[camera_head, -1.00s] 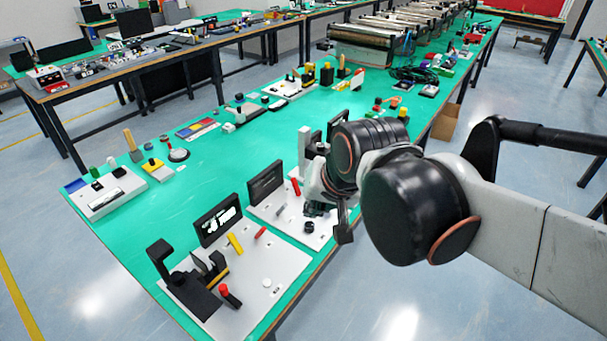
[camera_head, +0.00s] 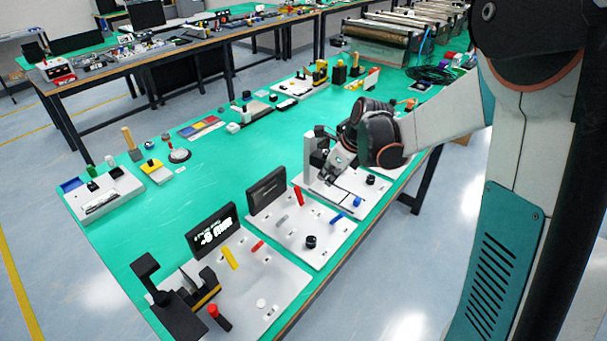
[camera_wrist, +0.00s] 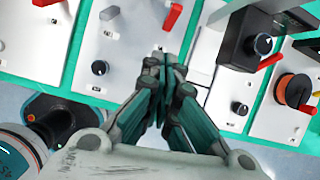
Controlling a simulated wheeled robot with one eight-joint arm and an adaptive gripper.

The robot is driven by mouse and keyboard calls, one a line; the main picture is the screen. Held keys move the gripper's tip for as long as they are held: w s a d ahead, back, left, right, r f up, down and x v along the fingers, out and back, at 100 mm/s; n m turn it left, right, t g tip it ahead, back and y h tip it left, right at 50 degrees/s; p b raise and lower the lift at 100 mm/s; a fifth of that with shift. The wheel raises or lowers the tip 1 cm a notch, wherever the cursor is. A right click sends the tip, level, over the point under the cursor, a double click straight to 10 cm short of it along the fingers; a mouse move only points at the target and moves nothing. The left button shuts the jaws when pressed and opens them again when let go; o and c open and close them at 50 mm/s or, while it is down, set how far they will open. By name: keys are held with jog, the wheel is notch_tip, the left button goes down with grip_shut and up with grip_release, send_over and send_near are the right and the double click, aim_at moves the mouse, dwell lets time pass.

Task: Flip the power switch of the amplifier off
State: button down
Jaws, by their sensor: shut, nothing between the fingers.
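I cannot tell for sure which device is the amplifier. My gripper (camera_head: 331,174) is over a white panel (camera_head: 322,191) with a black knob (camera_head: 371,180) and a blue lever (camera_head: 357,201). In the wrist view my gripper (camera_wrist: 164,60) has its teal-grey fingers together, with nothing between them. A red lever (camera_wrist: 172,16) lies just beyond the fingertips, and a small black knob (camera_wrist: 99,67) lies to their left. A dark box with a knob (camera_wrist: 263,44) is to the right. The fingers hide part of the panel, and contact cannot be told.
A second panel (camera_head: 290,232) with levers and a dark screen (camera_head: 267,190) stands nearer. A panel with a lit display (camera_head: 212,229) is at the front left. Clear green bench top (camera_head: 200,180) lies left of the panels. Cables (camera_head: 430,75) lie at the far right.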

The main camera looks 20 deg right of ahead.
jog(key=w+f+m, duration=0.1)
jog(key=b, duration=0.4)
send_near(300, 194)
jog(key=f, duration=0.1)
jog(key=s+d+f, duration=0.1)
jog(key=f, duration=0.1)
jog(key=s+d+f, duration=0.1)
jog(key=shift+s+f, duration=0.15)
jog(key=shift+f, duration=0.05)
jog(key=shift+w+a+f+b, duration=0.25)
jog(key=shift+w+a+f, duration=0.1)
jog(key=shift+w+a, duration=0.2)
jog(key=shift+w+a+f+b, duration=0.2)
jog(key=shift+w+a+f, duration=0.2)
jog(key=shift+w, duration=0.2)
jog(key=shift+w+a, duration=0.3)
jog(key=shift+w, duration=0.15)
jog(key=shift+w+a+g, duration=0.5)
jog(key=shift+w+a, duration=0.05)
jog(key=shift+w, duration=0.25)
